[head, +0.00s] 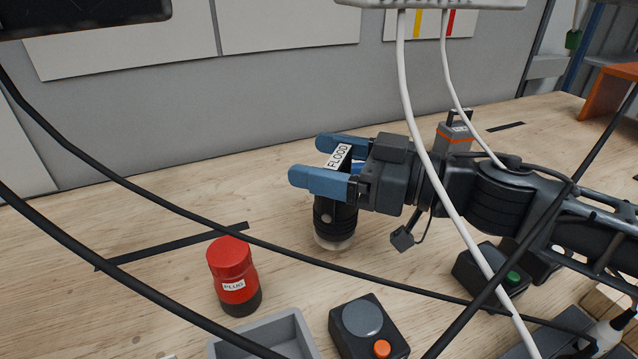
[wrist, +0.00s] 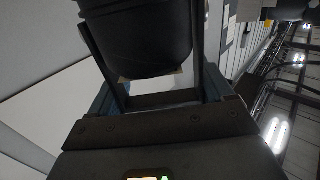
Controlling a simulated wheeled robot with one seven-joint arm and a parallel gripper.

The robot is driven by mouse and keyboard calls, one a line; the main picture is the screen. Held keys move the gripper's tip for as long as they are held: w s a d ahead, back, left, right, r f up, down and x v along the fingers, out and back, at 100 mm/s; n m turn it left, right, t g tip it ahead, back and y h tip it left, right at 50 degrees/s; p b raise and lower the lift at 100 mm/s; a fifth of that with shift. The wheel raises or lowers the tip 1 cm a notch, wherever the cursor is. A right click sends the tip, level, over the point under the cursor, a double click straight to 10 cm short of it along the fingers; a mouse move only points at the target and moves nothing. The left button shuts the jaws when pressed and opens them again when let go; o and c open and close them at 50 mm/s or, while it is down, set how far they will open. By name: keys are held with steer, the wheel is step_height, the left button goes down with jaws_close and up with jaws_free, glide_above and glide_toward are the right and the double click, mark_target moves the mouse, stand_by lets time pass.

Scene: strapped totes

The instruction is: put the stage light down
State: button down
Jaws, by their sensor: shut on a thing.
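The stage light (head: 336,212) is a black ribbed cylinder with a pale lens at its lower end and a white FLOOD label on its bracket. My gripper (head: 311,159) comes in from the right with blue fingers, shut on the stage light's upper part. The light hangs lens-down over the wooden table; whether the lens touches the wood I cannot tell. In the wrist view the dark light body (wrist: 140,35) fills the top middle, in front of the gripper palm.
A grey tray (head: 290,325) and a black box with an orange button (head: 368,328) are at the front. A grey-orange labelled block (head: 453,135) stands behind my arm. Black and white cables cross the view.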

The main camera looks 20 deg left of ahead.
steer(key=shift+w+a+f, duration=0.2)
steer(key=shift+a+f, duration=0.05)
steer(key=shift+a, duration=0.3)
steer(key=shift+f, duration=2.15)
jaws_free()
steer(key=shift+f, duration=0.1)
steer(key=shift+r, duration=0.25)
steer(key=d+p, duration=0.1)
steer(key=d, duration=0.6)
steer(key=shift+w+d+p, duration=0.15)
steer(key=shift+d+p, duration=0.1)
steer(key=shift+p, duration=0.1)
